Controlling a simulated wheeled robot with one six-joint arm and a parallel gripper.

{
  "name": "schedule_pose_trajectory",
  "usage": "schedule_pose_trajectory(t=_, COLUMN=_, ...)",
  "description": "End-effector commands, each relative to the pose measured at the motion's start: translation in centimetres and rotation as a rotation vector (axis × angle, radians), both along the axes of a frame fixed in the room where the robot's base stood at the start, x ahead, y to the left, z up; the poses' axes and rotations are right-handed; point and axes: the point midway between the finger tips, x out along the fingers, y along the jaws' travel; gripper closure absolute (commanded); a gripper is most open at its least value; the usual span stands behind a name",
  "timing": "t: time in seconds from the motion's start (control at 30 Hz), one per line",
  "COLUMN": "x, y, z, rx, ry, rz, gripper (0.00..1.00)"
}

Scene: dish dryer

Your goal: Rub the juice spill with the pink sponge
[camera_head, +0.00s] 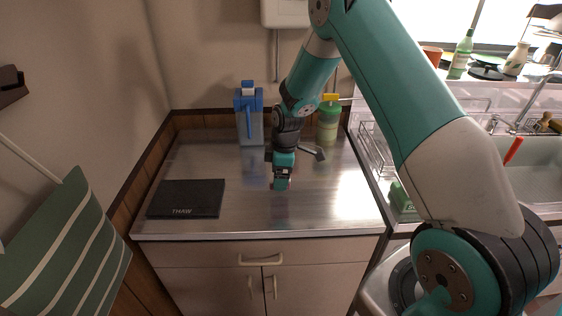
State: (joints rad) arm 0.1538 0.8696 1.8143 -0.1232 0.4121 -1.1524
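My gripper (282,183) points down over the middle of the steel counter (245,215), seen from behind and above. Its fingertips are too small and too covered by my own wrist to show whether they are open or shut. A small dark pinkish patch shows at the gripper's end; I cannot tell whether it is the pink sponge or part of the gripper. I make out no juice spill on the visible counter; the area under and behind my wrist is hidden.
A black THAW board (186,199) lies at the counter's front left. A wire rack (377,150) and the sink (535,165) are right. The counter's front right is clear.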

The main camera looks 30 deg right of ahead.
Motion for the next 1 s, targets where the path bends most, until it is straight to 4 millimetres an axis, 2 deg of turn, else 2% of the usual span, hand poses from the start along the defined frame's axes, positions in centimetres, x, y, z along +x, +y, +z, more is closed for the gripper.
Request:
schedule_pose_trajectory(t=0.1, x=0.1, y=0.2, z=1.5, rx=0.000, ry=0.000, rz=0.003, gripper=0.32)
schedule_pose_trajectory(t=0.3, x=0.1, y=0.4, z=2.6, rx=0.000, ry=0.000, rz=0.006, gripper=0.32)
schedule_pose_trajectory(t=0.87, x=0.1, y=0.4, z=2.5, rx=0.000, ry=0.000, rz=0.003, gripper=0.32)
schedule_pose_trajectory(t=1.0, x=-1.1, y=1.0, z=1.7, rx=-0.003, ry=0.009, rz=-0.100, gripper=0.32)
